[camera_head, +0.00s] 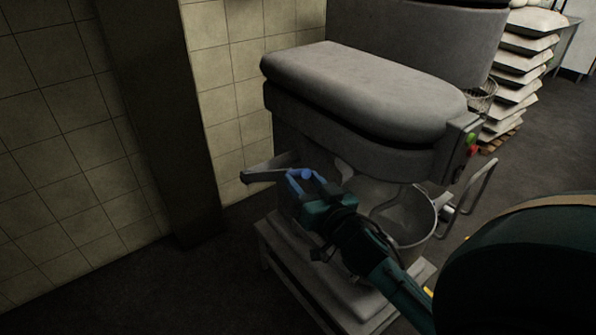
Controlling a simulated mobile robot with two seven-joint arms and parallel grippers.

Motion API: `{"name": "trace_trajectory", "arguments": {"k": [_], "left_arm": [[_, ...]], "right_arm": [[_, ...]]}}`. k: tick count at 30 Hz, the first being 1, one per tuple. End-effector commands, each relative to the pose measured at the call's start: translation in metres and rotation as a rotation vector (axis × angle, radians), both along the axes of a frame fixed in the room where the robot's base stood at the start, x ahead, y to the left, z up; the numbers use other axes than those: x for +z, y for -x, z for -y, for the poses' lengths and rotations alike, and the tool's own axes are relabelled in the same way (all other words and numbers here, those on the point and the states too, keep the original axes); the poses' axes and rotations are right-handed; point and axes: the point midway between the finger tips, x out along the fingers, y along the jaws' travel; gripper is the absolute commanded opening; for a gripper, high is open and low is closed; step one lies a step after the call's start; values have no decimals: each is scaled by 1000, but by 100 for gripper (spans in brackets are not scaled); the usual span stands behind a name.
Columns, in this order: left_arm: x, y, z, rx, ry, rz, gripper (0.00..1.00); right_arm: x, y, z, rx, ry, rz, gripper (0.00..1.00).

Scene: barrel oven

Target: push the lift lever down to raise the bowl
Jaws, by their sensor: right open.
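The grey lift lever (264,174) sticks out from the left side of the mixer (365,90), with its free end pointing left. My right gripper (300,175), with blue fingers, is open just right of the lever, close to where it meets the machine. I cannot tell whether the fingers touch the lever. The steel bowl (421,222) sits under the mixer head, partly hidden by my right arm. A whisk or hook-like tool hangs into the bowl. My left gripper is not in view.
Green and red buttons (471,145) are on the mixer's front right. A bent metal bar (479,187) stands out beside the bowl. Stacked sacks (520,65) stand on a pallet behind. A dark pillar (165,110) and tiled wall are at left; floor between is clear.

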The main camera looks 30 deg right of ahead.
Motion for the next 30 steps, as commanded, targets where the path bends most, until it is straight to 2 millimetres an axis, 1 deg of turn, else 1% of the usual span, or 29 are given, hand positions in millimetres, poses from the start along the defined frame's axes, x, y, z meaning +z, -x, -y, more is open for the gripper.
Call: {"name": "trace_trajectory", "arguments": {"k": [1,3,6,10,17,20,30], "left_arm": [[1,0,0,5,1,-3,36],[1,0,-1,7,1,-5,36],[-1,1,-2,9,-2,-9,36],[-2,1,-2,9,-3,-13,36],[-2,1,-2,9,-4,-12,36],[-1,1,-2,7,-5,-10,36],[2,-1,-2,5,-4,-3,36]], "right_arm": [[2,-9,1,1,3,2,45],[1,-17,1,1,3,1,45],[1,-26,2,0,2,0,45],[0,-31,2,0,1,-1,45],[-1,-31,2,0,1,-2,45],[-1,-31,2,0,1,-1,38],[-1,-31,2,0,1,-1,10]]}}
